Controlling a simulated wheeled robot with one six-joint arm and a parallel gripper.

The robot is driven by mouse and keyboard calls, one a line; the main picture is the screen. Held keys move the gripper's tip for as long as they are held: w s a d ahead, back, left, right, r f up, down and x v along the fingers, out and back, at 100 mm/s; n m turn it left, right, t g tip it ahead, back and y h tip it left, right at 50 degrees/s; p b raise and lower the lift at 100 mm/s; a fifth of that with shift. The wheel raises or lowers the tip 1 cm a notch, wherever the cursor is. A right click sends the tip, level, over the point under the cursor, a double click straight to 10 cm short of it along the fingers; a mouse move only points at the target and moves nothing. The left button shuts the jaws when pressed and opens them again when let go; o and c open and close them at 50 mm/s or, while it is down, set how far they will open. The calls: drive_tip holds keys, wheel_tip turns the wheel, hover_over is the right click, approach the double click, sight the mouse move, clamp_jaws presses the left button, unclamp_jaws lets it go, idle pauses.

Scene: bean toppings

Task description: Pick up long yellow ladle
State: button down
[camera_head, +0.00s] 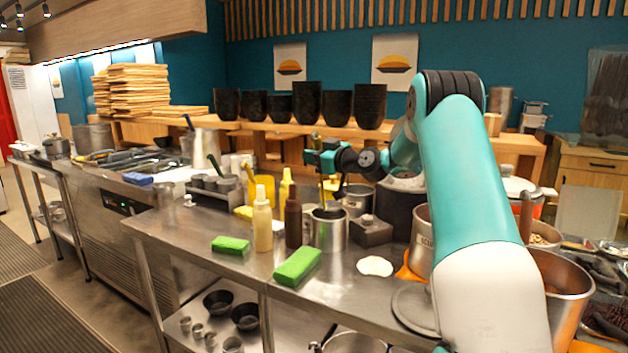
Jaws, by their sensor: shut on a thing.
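My gripper (319,160) is over the counter, a little left of the picture's centre, at the end of my teal and white arm. It is shut on the upper end of a thin upright handle, which looks like that of the long yellow ladle (321,191). The ladle hangs or stands nearly vertical above a metal pot (328,232). Its lower end is hidden by the pot's wall, so I cannot tell if it touches the bottom.
A brown bottle (293,219) and a cream bottle (263,222) stand left of the pot. Green sponges (297,266) lie in front. A dark box (371,232) sits right of the pot, and a white flat piece (375,266) lies near the front edge.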

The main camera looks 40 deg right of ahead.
wheel_tip(320, 180, up, 18)
drive_tip(key=shift+r, duration=0.25)
idle(0.4)
